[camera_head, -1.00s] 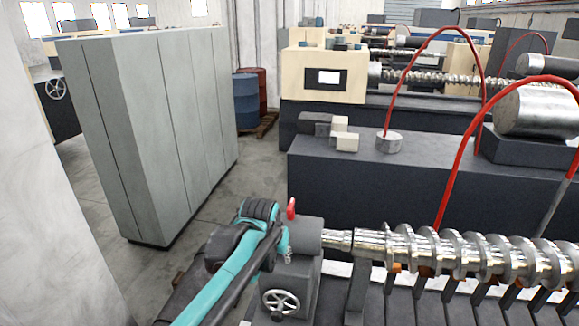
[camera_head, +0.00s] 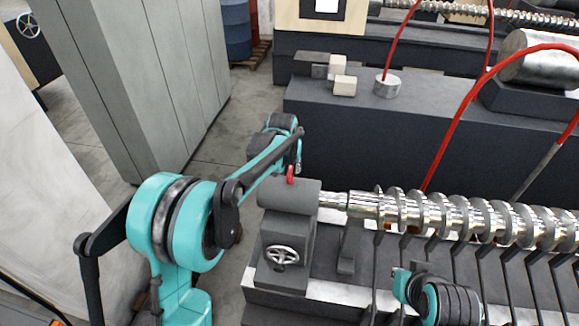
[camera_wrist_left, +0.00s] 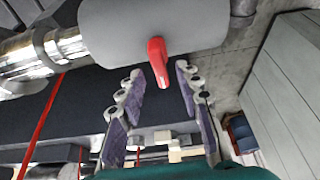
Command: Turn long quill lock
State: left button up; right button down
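The long quill lock, a red lever (camera_head: 290,175), stands on top of the grey tailstock (camera_head: 287,210) in the head view. My left gripper (camera_head: 298,156) is just beyond the lever, at the far side of the tailstock. In the left wrist view the red lever (camera_wrist_left: 158,62) points in between the tips of my open left fingers (camera_wrist_left: 159,80). A gap shows on both sides of it, and neither finger visibly touches it. Part of my right arm shows at the bottom of the head view; its fingers cannot be made out.
A handwheel (camera_head: 282,256) is on the tailstock's front. A large shiny screw (camera_head: 465,215) runs right from the quill over the dark bed. A tall grey cabinet (camera_head: 160,75) stands at the left. Another machine with a red hose (camera_head: 462,120) lies behind.

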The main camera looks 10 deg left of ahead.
pick_arm(q)
jog(key=shift+w+f, duration=0.35)
jog(key=shift+f, duration=0.5)
jog(key=shift+s, duration=0.1)
grip_shut()
